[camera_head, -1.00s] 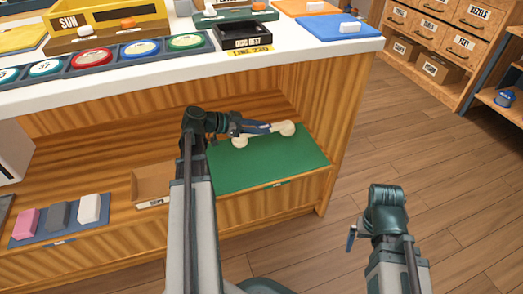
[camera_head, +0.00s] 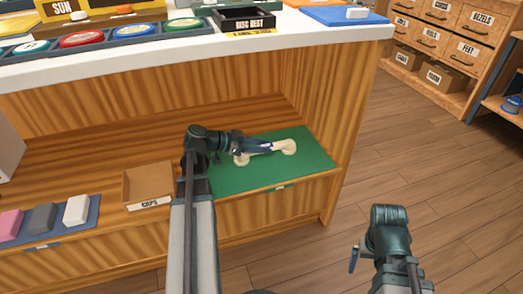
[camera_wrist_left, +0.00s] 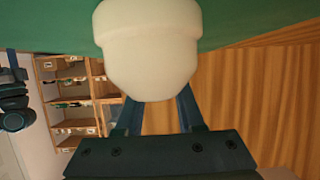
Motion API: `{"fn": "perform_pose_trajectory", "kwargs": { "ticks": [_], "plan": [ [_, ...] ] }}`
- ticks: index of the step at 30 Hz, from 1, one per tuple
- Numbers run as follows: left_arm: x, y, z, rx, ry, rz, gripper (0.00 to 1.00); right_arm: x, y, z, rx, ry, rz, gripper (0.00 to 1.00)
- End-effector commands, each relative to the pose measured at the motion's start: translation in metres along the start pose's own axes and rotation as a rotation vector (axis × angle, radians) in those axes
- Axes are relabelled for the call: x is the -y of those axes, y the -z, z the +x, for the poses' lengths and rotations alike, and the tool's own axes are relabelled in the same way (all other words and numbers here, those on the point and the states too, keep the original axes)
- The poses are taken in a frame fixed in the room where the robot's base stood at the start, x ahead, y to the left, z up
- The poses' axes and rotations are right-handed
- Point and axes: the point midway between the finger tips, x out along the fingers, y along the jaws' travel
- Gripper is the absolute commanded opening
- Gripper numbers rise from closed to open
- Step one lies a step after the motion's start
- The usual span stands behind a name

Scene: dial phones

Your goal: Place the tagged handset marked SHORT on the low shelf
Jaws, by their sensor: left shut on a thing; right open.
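A cream handset (camera_head: 288,147) is over the green mat (camera_head: 318,160) on the low shelf (camera_head: 110,160). My left gripper (camera_head: 264,147) is shut on the middle of the handset. The handset looks to be at or just above the mat; I cannot tell whether it touches. In the left wrist view, one rounded cream end of the handset (camera_wrist_left: 150,50) fills the top middle, with the green mat (camera_wrist_left: 240,20) behind it. No tag or SHORT marking can be read. My right gripper (camera_head: 354,258) is open and empty over the floor at the right.
A small cardboard tray labelled CAPS (camera_head: 148,185) stands left of the mat. Pink, grey and white blocks sit on a blue mat (camera_head: 92,214) further left. The white counter (camera_head: 330,40) overhangs the shelf, and the side panel (camera_head: 345,130) closes its right end.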

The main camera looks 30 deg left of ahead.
Motion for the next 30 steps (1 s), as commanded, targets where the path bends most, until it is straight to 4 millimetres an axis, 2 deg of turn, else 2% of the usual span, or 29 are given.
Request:
{"fn": "perform_pose_trajectory", "kwargs": {
  "ticks": [2,3,7,8,16,19,23,30],
  "plan": [
    [0.0,0.002,-0.001,-0.001,0.0,0.0,0.0,0.0,0.0,-0.002,0.0,0.0,0.0,1.0],
    [0.0,0.001,-0.001,0.0,0.0,0.0,0.41,0.0,0.0,-0.001,0.0,0.0,0.0,1.0],
    [0.0,0.001,-0.001,0.0,0.0,0.0,0.64,0.0,0.0,-0.001,0.0,0.0,0.0,1.0],
    [0.0,0.001,-0.001,0.0,0.0,0.0,0.67,0.0,0.0,-0.001,0.0,0.0,0.0,1.0],
    [0.0,0.002,-0.001,0.0,0.0,0.0,0.67,0.0,0.0,-0.002,0.0,0.0,0.0,1.0],
    [0.0,0.003,-0.008,0.0,0.001,-0.001,0.67,-0.001,0.0,-0.005,0.0,0.0,0.0,1.0],
    [0.0,0.004,-0.029,0.0,0.004,-0.003,0.67,-0.002,-0.001,-0.015,0.0,0.0,0.0,1.0],
    [0.001,0.005,-0.079,0.0,0.004,-0.002,0.67,-0.003,-0.002,-0.034,0.0,0.0,0.0,1.0]
  ]
}}
